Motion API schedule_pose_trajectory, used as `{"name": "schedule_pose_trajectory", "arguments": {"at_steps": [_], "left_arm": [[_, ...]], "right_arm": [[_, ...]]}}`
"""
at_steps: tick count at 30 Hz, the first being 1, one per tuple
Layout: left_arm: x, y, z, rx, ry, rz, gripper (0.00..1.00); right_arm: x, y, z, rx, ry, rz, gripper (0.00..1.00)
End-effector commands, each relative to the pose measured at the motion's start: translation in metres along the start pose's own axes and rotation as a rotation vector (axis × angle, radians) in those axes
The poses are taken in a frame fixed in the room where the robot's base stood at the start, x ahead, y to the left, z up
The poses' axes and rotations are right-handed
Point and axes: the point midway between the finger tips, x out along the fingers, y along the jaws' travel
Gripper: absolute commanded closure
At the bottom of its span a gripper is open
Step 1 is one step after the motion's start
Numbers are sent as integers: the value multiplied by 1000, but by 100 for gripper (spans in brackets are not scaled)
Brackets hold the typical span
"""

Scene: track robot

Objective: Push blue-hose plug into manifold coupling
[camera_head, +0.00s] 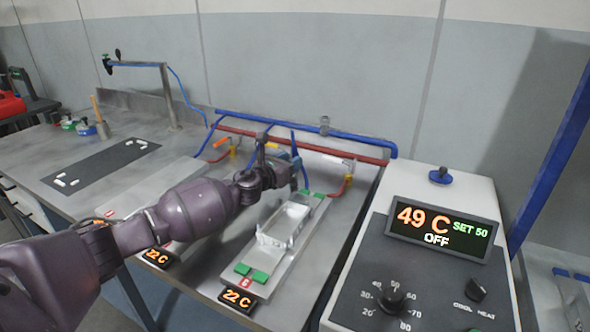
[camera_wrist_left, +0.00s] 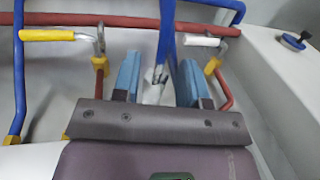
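My left gripper (camera_head: 292,168) reaches over the back of the near plate, by the pipes. In the left wrist view its two blue fingers (camera_wrist_left: 158,78) stand apart. A blue hose (camera_wrist_left: 166,30) hangs down between them to a pale metal end (camera_wrist_left: 155,84), with gaps visible on both sides. I cannot tell whether this end is the plug or the coupling, or whether it is seated. In the head view a blue hose (camera_head: 295,147) runs by the gripper; its end is hidden. The blue manifold pipe (camera_head: 268,121) runs along the back. My right gripper is not in view.
The red pipe (camera_head: 345,156) runs below the blue one, with yellow-jointed valves (camera_wrist_left: 205,42) on either side of the gripper. A metal block (camera_head: 286,226) sits on the near plate (camera_head: 250,250). A control box (camera_head: 440,285) reading 49 C stands at right.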

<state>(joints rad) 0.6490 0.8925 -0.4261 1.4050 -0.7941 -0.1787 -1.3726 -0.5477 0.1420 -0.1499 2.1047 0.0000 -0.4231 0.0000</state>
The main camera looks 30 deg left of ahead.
Motion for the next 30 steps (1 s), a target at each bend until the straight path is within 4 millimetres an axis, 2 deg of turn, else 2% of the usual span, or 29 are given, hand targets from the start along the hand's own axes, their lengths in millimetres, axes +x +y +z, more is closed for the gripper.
{"name": "schedule_pose_trajectory", "arguments": {"at_steps": [4,12,13,18,20,26,30], "left_arm": [[11,0,-1,1,1,0,61],[13,0,1,2,0,0,61],[13,0,1,2,0,0,62],[12,0,0,1,0,0,88],[12,0,1,1,-1,0,95],[12,0,1,2,-1,0,96],[13,0,11,3,-5,0,96]], "right_arm": [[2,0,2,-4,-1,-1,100],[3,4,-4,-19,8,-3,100],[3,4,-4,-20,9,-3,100],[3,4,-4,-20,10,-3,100],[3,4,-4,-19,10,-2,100],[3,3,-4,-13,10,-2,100],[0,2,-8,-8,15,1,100]]}}
